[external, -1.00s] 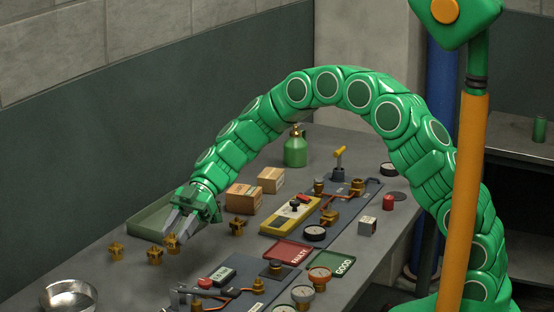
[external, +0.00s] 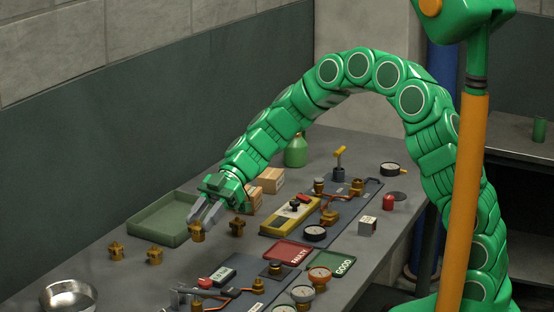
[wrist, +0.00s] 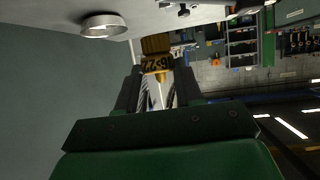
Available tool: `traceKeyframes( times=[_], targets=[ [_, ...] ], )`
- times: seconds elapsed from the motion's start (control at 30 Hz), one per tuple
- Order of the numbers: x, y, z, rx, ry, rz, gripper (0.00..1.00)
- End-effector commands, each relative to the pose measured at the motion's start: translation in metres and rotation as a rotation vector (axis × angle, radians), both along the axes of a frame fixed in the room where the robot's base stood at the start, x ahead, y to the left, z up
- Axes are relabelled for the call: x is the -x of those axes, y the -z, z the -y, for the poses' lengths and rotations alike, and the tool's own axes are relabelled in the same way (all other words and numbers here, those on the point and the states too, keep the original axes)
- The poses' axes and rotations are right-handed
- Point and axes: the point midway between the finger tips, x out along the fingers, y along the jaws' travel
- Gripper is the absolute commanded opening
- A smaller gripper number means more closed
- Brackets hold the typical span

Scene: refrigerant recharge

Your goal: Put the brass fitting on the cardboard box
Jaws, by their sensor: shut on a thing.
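My gripper (external: 203,222) is shut on a brass fitting (external: 197,234), held at its fingertips beside the right edge of the green tray. In the wrist view the fitting (wrist: 156,44) sits between the fingertips (wrist: 157,76), with dark markings on its near side. Other brass fittings stand on the bench: two to the left (external: 117,252) (external: 155,256) and one to the right (external: 238,227).
The green tray (external: 150,236) is empty. A metal bowl (external: 69,296) stands at the front left. To the right are a yellow meter (external: 290,216), a red tray (external: 288,252), a green plate (external: 334,263) and gauges. A green bottle (external: 295,151) stands behind the boxes.

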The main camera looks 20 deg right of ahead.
Motion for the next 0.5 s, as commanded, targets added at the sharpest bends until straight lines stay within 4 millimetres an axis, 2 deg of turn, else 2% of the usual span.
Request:
traceKeyframes(
  times=[0.3,0.5],
  targets=[
    [-0.099,-0.014,0.077,-0.007,0.358,-0.005,0.01],
    [-0.153,-0.024,0.137,-0.006,0.598,-0.006,0.01]
  ],
)
